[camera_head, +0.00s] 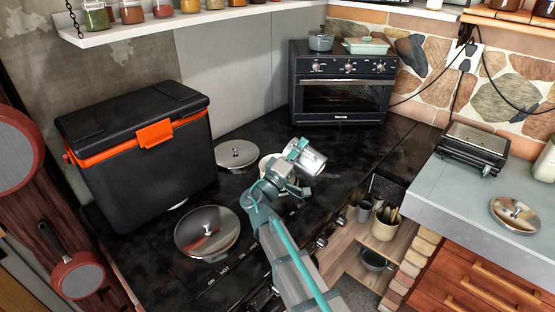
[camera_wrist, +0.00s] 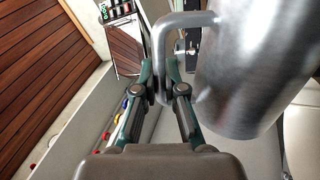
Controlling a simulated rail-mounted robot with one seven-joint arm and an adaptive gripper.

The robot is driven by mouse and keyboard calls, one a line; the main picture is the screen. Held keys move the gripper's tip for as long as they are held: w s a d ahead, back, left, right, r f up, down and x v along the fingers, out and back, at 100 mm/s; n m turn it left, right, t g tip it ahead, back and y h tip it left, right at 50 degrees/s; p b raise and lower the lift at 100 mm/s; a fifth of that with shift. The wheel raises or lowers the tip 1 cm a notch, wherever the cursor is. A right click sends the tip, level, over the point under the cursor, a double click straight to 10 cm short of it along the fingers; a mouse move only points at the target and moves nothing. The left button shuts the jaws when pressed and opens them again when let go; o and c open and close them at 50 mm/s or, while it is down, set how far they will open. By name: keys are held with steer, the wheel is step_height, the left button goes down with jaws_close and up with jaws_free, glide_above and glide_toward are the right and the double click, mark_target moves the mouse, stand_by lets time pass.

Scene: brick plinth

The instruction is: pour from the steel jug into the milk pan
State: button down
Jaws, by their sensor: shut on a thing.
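The steel jug (camera_head: 309,160) is a shiny metal cylinder held above the black counter in the head view. It looks tilted there; its contents are hidden. My gripper (camera_head: 287,183) is shut on the jug's handle. In the wrist view, my gripper's fingers (camera_wrist: 166,82) close around the handle, and the jug body (camera_wrist: 252,70) fills the upper right. A pale round vessel (camera_head: 264,166), likely the milk pan, sits just left of and behind the jug in the head view, mostly hidden by my gripper. I cannot tell whether the jug's mouth is over it.
A black cool box with orange trim (camera_head: 140,150) stands at left. Steel lids (camera_head: 207,232) and (camera_head: 237,154) lie on the counter. A black oven (camera_head: 342,85) stands at the back. A grey-topped cabinet (camera_head: 470,195) with a toaster is at right.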

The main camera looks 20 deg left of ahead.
steer(key=shift+w+a+r+n+t+y+p, duration=0.25)
steer(key=shift+a+n+p, duration=0.35)
steer(key=shift+p, duration=0.55)
steer(key=shift+a+r+n+t+y+p, duration=0.15)
steer(key=shift+a+r+n+y+p, duration=0.2)
steer(key=shift+a+p, duration=0.55)
steer(key=shift+a+r+n, duration=0.1)
steer(key=shift+a+n, duration=0.1)
steer(key=shift+n, duration=0.45)
steer(key=shift+d, duration=0.1)
steer(key=shift+d+f+m+h, duration=0.25)
steer(key=shift+d+m+h, duration=0.15)
steer(key=shift+m, duration=0.3)
steer(key=shift+r, duration=0.1)
steer(key=shift+a, duration=0.15)
steer(key=shift+w+a+r+n+t+y+p, duration=0.1)
steer(key=shift+a+r+n+t+y+p, duration=0.1)
steer(key=shift+a+n+y, duration=0.6)
steer(key=shift+w+a+r+n+t+y+p, duration=0.15)
steer(key=shift+a+r+n+y, duration=0.2)
steer(key=shift+n, duration=0.7)
steer(key=shift+w+a+r+n+t+y+p, duration=0.1)
steer(key=shift+a+n+t+y, duration=0.05)
steer(key=shift+a+n+y, duration=0.65)
